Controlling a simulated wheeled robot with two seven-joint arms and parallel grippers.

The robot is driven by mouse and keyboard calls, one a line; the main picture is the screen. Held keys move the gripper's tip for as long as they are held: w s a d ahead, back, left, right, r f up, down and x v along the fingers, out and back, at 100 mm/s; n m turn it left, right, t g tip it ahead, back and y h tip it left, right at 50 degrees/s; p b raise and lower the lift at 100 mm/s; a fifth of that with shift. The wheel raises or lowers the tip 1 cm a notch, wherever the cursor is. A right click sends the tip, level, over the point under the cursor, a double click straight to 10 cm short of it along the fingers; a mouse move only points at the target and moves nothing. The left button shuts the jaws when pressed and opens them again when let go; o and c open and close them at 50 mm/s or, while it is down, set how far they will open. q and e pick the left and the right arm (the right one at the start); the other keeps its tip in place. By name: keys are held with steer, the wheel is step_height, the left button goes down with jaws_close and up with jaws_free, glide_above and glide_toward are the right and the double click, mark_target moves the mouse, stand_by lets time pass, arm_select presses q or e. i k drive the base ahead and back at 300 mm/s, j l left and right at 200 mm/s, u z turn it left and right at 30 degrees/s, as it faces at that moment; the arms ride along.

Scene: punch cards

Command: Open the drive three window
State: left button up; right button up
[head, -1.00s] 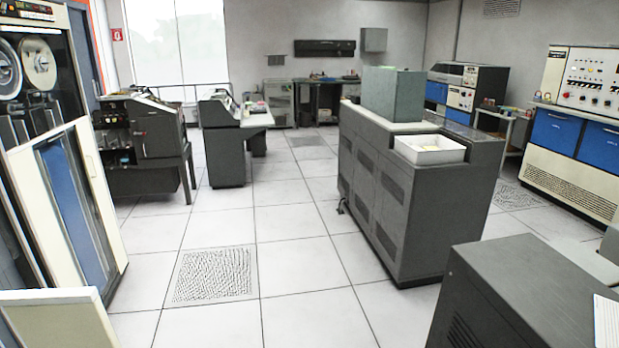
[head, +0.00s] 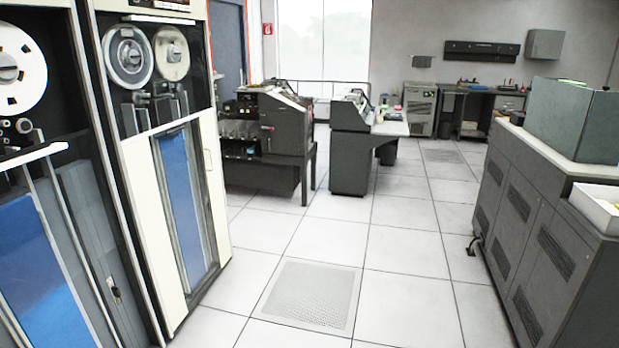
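Two tall tape drives stand at the left in the head view. The nearer tape drive (head: 92,120) is cut off by the left edge and shows one white reel (head: 30,75) and a blue panel low down. I cannot read a drive number on either. Neither of my grippers is in view.
A dark grey cabinet (head: 540,235) with a white tray (head: 598,205) stands at the right. A dark machine on a table (head: 268,135) and a grey desk unit (head: 350,150) stand farther back. The tiled floor (head: 400,250) between them is clear.

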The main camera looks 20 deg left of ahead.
mark_target(54, 144)
steer(key=i+u, duration=0.3)
steer(key=i, duration=0.4)
steer(key=i+u, duration=0.25)
steer(key=u, duration=0.15)
steer(key=i+l+u, duration=0.1)
steer(key=u, duration=0.25)
steer(key=i+l, duration=0.05)
steer(key=i, duration=0.05)
